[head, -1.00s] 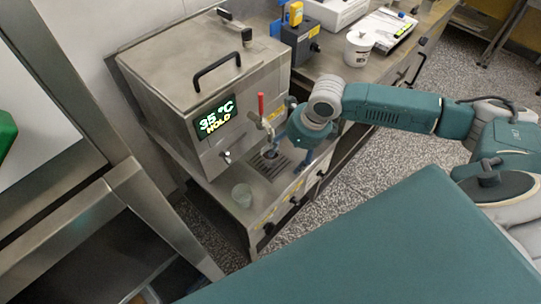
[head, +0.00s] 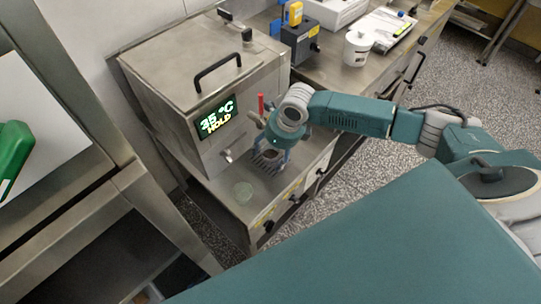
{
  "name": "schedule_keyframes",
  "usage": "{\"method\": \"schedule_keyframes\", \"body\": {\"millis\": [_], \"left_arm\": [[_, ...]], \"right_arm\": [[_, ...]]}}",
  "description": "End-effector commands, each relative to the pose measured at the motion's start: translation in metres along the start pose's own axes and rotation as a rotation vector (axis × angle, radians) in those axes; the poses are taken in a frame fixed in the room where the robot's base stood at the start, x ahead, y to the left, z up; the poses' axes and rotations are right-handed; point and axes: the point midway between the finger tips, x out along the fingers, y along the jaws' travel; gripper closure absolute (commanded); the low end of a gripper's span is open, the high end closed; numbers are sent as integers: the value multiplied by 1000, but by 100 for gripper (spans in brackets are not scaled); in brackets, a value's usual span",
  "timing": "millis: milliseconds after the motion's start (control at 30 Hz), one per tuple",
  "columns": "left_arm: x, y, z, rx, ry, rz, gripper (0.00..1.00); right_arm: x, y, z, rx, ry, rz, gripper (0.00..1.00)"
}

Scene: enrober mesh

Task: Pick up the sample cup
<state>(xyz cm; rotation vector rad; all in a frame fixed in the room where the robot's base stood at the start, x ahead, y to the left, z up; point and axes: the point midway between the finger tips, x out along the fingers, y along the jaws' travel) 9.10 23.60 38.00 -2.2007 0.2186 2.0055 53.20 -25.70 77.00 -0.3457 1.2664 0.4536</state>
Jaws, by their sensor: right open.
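My right gripper (head: 269,163) points down over the drip grate, to the right of and behind the cup in the picture. It is open, with its fingers apart and nothing seen between them. It does not appear to touch the cup. My left gripper is out of view.
The steel machine (head: 190,85) shows "35 °C HOLD" and has a red-handled tap (head: 261,104) close beside my right gripper. A small spout (head: 227,155) juts out near the cup. A white tub (head: 357,48) stands on the counter behind.

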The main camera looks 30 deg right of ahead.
Motion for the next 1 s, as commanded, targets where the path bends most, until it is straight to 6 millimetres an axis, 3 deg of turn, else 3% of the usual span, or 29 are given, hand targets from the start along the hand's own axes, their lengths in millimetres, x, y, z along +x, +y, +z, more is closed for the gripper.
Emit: {"method": "schedule_keyframes", "body": {"millis": [33,200,300,667,933,1000], "left_arm": [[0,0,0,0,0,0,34],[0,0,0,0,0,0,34],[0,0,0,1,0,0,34],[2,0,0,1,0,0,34],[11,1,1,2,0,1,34],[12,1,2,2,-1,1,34]], "right_arm": [[0,0,0,0,0,0,33],[0,0,0,0,1,0,67],[0,0,0,0,1,0,82],[-4,0,1,0,0,0,82],[-33,-1,10,-1,-3,-1,82],[-36,8,-4,-3,4,1,82]]}}
